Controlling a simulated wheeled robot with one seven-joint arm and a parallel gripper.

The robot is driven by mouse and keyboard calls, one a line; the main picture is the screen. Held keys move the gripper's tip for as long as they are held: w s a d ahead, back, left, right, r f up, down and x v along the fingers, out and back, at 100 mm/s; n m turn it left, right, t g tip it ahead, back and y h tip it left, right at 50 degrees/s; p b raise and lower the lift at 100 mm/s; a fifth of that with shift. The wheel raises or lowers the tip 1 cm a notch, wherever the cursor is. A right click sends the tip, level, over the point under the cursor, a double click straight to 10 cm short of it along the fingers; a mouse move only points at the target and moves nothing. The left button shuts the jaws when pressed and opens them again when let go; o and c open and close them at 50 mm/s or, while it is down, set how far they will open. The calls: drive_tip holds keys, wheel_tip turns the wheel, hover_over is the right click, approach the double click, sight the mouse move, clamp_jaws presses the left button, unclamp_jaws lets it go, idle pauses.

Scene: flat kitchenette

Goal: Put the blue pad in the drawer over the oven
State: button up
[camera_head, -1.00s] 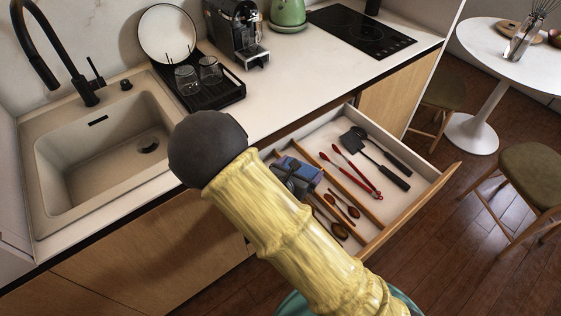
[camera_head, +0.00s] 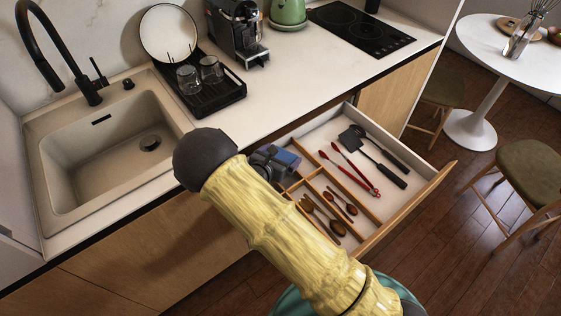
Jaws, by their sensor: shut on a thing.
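The open drawer (camera_head: 412,206) juts out from under the counter, with wooden dividers and utensils in it. My gripper (camera_head: 274,160) shows partly beyond my yellow-sleeved arm, over the drawer's back left part. It is shut on the blue pad (camera_head: 287,159), a small blue piece next to the dark jaws. I cannot tell whether the pad touches the drawer floor or dividers. My arm hides part of the drawer's left side. No oven is in sight.
Red tongs (camera_head: 348,172), a black spatula (camera_head: 352,140) and several wooden spoons (camera_head: 330,224) lie in the drawer. The sink (camera_head: 105,150) is at the left, and a dish rack (camera_head: 208,95) stands on the counter. Stools and a round white table (camera_head: 490,45) are at the right.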

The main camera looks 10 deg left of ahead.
wheel_tip(320, 180, down, 3)
drive_tip(key=shift+f+p, duration=0.2)
drive_tip(key=shift+p, duration=0.3)
drive_tip(key=shift+w+a+f, duration=0.15)
drive_tip(key=shift+f, duration=0.05)
drive_tip(key=shift+f, duration=0.4)
drive_tip(key=shift+f+b, duration=0.1)
drive_tip(key=shift+b, duration=0.25)
drive_tip(key=o, duration=0.7)
drive_tip(key=shift+c, duration=0.2)
